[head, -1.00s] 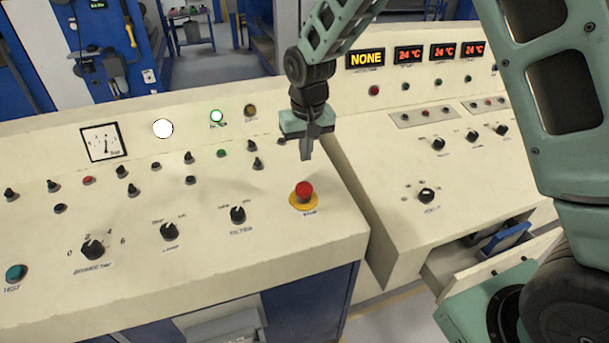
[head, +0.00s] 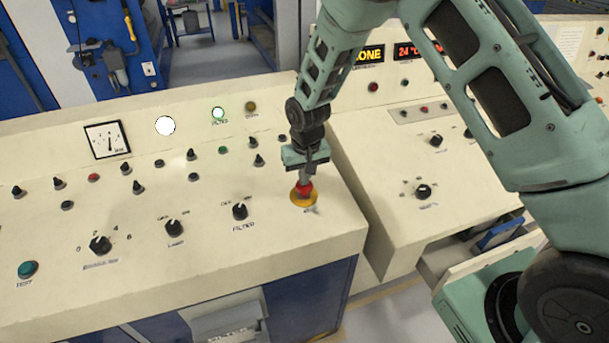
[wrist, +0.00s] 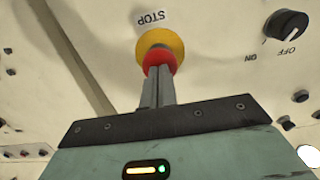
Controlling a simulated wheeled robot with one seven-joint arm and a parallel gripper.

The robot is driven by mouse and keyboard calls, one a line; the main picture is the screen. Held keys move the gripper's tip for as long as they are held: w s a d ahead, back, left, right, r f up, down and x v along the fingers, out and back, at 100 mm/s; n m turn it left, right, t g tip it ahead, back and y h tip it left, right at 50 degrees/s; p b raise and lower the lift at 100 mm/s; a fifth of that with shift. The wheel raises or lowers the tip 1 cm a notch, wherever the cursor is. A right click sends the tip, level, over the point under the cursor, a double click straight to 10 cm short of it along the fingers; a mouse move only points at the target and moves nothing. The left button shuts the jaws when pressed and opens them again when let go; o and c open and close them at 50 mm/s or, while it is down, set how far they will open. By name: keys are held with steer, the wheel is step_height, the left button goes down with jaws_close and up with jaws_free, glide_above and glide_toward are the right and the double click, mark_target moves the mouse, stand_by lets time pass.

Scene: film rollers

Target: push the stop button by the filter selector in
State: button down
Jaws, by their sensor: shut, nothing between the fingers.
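The red stop button (head: 304,187) with its yellow collar (head: 303,201) sits at the right end of the left console. The filter selector (head: 240,211), a black knob, is to its left. My gripper (head: 304,182) is shut and empty, pointing down with its fingertips at the button's top. In the wrist view the closed fingertips (wrist: 158,75) overlap the near side of the red button (wrist: 158,60); they look in contact, though a small gap cannot be ruled out. The STOP label (wrist: 151,17) shows beyond the yellow collar. How far the button is pressed cannot be told.
The cream console top (head: 190,260) holds several other knobs, a green test button (head: 28,269) and a lit green lamp (head: 218,113). A second console (head: 385,225) stands to the right across a gap, with an open drawer below.

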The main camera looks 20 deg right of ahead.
mark_target(306, 188)
step_height(306, 188, down, 2)
steer(key=shift+f+b, duration=0.15)
steer(key=shift+b, duration=0.8)
steer(key=shift+s+f, duration=0.1)
steer(key=shift+s, duration=0.05)
step_height(306, 188, up, 4)
steer(key=p, duration=0.2)
steer(key=shift+r+p, duration=0.2)
steer(key=shift+p, duration=0.2)
step_height(306, 188, up, 11)
steer(key=s+b, duration=0.1)
steer(key=b, duration=0.2)
steer(key=shift+f, duration=0.15)
